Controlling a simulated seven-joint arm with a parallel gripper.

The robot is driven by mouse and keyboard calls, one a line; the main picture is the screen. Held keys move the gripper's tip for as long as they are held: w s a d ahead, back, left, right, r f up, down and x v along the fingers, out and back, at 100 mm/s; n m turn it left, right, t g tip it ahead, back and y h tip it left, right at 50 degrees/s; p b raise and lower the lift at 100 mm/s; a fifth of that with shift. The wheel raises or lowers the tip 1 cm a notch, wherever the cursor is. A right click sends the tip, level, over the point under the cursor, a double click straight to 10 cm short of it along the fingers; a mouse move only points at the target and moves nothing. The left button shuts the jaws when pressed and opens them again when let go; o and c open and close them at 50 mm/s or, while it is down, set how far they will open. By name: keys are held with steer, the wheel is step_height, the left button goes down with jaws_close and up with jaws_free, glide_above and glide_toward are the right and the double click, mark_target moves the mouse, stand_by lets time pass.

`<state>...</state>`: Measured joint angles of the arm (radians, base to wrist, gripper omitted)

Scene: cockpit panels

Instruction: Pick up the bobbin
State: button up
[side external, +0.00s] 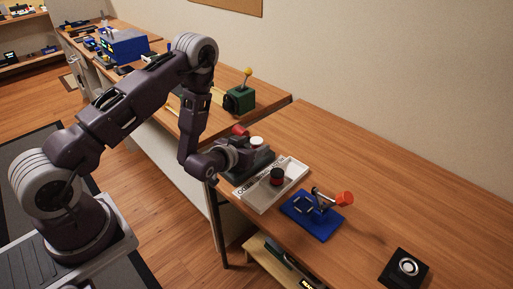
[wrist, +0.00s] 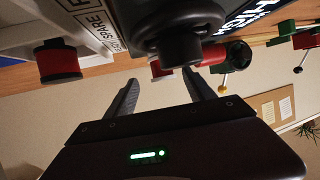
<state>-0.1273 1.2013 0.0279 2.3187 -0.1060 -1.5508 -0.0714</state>
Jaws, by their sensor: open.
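The bobbin (side external: 277,176), a short cylinder that looks black on top and red below, stands on a pale tray (side external: 255,197) with dark lettering. In the wrist view, which looks upside down, the bobbin (wrist: 57,60) shows at the upper left with a red middle and black ends. My gripper (side external: 245,152) is to the left of and behind the bobbin, apart from it. In the wrist view its two fingers (wrist: 162,88) are spread with nothing held between them, and the bobbin is outside them to the left.
A dark panel (side external: 240,176) with a pale round knob (side external: 257,142) lies by my gripper. A blue base (side external: 318,222) with a red-tipped lever (side external: 344,198) stands right of the tray. A black block (side external: 404,268) sits near the front.

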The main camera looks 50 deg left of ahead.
steer(key=x, duration=0.6)
steer(key=shift+w+a, duration=0.2)
steer(key=shift+a, duration=0.1)
jaws_close()
step_height(320, 180, up, 9)
step_height(320, 180, up, 17)
steer(key=m+h, duration=0.3)
steer(key=h, duration=0.1)
glide_above(261, 140)
steer(key=s+d, duration=0.5)
steer(key=d, duration=0.1)
steer(key=shift+a+f, duration=0.2)
